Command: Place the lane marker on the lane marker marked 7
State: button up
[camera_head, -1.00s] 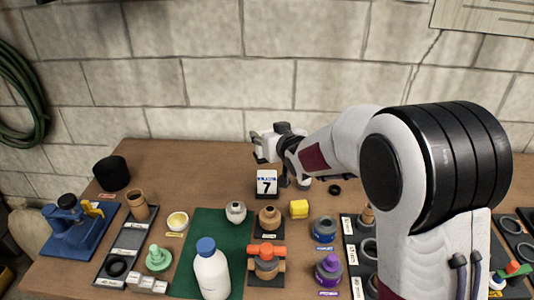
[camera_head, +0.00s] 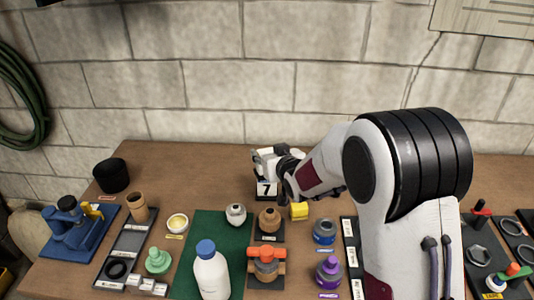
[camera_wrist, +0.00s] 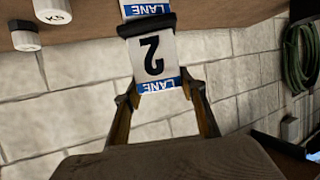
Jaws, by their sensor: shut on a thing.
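The lane marker marked 7 (camera_head: 267,190) stands upright on the table behind the green mat, its top partly covered by my gripper. My gripper (camera_head: 262,160) is just above it, shut on a white lane marker. In the wrist view my gripper's fingers (camera_wrist: 160,97) grip this held marker (camera_wrist: 152,58), which has a 2, a blue LANE band and a dark base; it appears upside down in that view. Another blue LANE band (camera_wrist: 144,10) shows right past the dark base. I cannot tell whether the two markers touch.
A white bottle with a blue cap (camera_head: 211,272) stands on the green mat (camera_head: 204,228).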

jog(key=shift+f, duration=0.25)
jog(key=o, duration=1.2)
jog(key=shift+r, duration=0.15)
jog(key=shift+s+d+r, duration=0.15)
jog(key=shift+s+r, duration=0.05)
jog(key=shift+s, duration=0.15)
jog(key=shift+v, duration=5.6)
jog(key=shift+d, duration=0.1)
